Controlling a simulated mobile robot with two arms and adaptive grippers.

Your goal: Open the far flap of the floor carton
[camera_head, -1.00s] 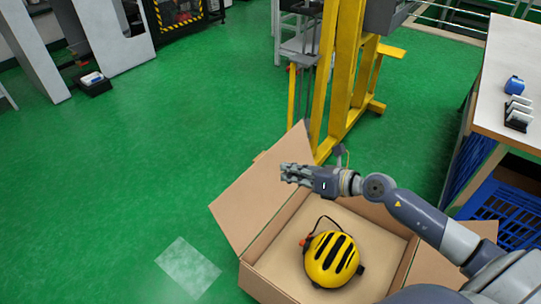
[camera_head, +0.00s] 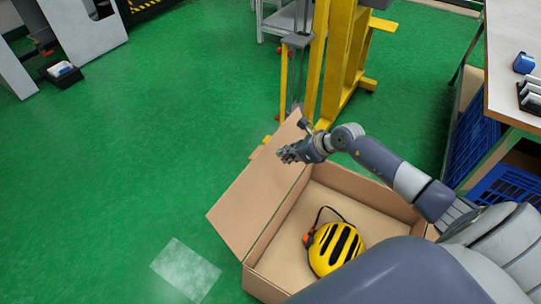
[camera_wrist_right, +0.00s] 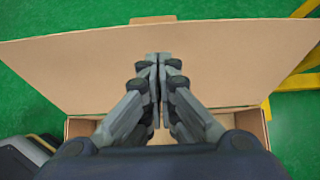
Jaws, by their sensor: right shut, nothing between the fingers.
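The open brown floor carton (camera_head: 262,283) stands on the green floor, low in the head view. A raised flap (camera_head: 250,198) slants outward along its left side. This flap (camera_wrist_right: 70,60) fills most of the wrist view, with a small tab on its top edge. A yellow helmet (camera_head: 328,258) with black slots lies inside the carton. My right gripper (camera_head: 284,155) is shut and empty above the carton, beside the flap's upper part. The gripper also shows in the wrist view (camera_wrist_right: 157,60), its fingertips together in front of the flap; contact cannot be told. My arm hides the carton's right side. My left gripper is out of view.
A yellow stand (camera_head: 340,70) rises just behind the carton. A white-topped table (camera_head: 505,60) is at the right, with blue crates (camera_head: 470,145) below. A pale floor patch (camera_head: 186,270) lies left of the carton. The green floor at left is largely clear.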

